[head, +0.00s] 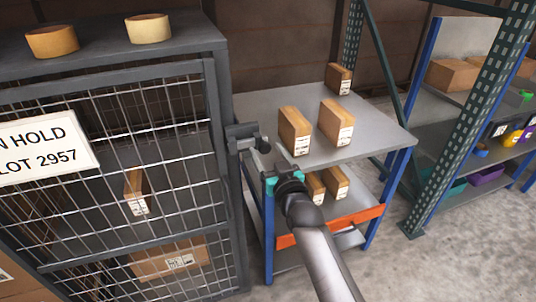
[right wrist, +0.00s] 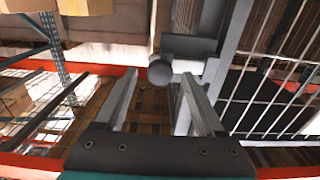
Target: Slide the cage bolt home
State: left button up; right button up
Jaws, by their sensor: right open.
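The mesh cage (head: 212,130) stands at the left in the head view, with its door frame upright. The grey cage bolt (head: 241,136) is at the door's right edge. Its round dark knob (head: 264,147) sticks out to the right. My right gripper (head: 258,162) is open, close to the knob and just below it in the head view. In the right wrist view the knob (right wrist: 160,72) shows between the tips of the two open fingers (right wrist: 158,84); I cannot tell whether they touch it. How far the bolt is slid is unclear. My left gripper is not in view.
A grey-topped cart (head: 375,135) with several cartons stands right of the cage, close to my right arm. A rack (head: 425,140) is farther right. Tape rolls (head: 148,28) lie on the cage top. A hold sign (head: 42,148) hangs on the mesh. Bare floor shows at lower right.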

jog(key=shift+c, duration=0.3)
grip_shut()
dwell(0.4)
dwell(0.8)
